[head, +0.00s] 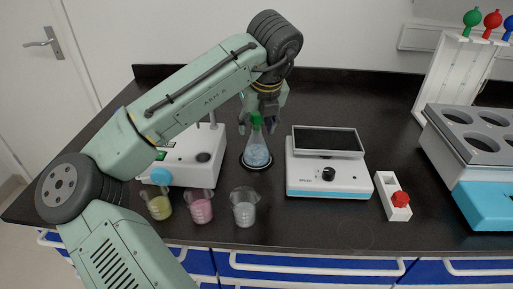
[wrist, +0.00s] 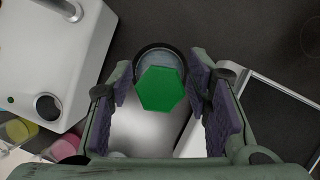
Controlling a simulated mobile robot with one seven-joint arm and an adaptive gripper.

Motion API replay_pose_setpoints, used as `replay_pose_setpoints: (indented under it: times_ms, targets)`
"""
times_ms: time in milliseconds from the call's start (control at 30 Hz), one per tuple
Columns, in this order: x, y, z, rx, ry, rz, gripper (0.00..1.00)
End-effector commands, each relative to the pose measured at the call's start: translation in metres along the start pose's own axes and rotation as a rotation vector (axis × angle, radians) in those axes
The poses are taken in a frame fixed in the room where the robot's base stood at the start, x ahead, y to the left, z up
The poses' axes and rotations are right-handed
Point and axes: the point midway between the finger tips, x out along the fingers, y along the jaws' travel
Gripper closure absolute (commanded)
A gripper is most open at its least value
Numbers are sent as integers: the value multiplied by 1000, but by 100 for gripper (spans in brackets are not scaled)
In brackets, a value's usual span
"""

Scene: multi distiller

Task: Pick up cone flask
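The cone flask (head: 257,156) holds a light blue liquid and has a green stopper (head: 256,119). It stands upright on a dark round base with a pale rim (head: 268,168), between two white devices. My gripper (head: 264,104) is above the flask, pointing down. In the wrist view the stopper shows as a green hexagon (wrist: 160,89) between the two purple-padded fingers of my gripper (wrist: 160,97). The fingers are open, with a gap on each side of the stopper.
A white device with a blue knob (head: 184,173) is left of the flask; a device with a dark screen (head: 327,178) is close on the right. Beakers with yellow (head: 160,207), pink (head: 201,211) and clear (head: 244,213) contents stand in front. The black counter (head: 365,100) is clear behind.

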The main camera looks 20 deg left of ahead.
Motion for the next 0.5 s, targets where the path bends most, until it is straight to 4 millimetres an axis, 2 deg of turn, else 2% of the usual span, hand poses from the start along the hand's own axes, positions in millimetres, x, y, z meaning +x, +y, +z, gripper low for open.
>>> replay_pose_setpoints:
  times_ms: [67,500]
  targets:
    - [0,0,0,0,0,0,63]
    - [0,0,0,-1,0,0,92]
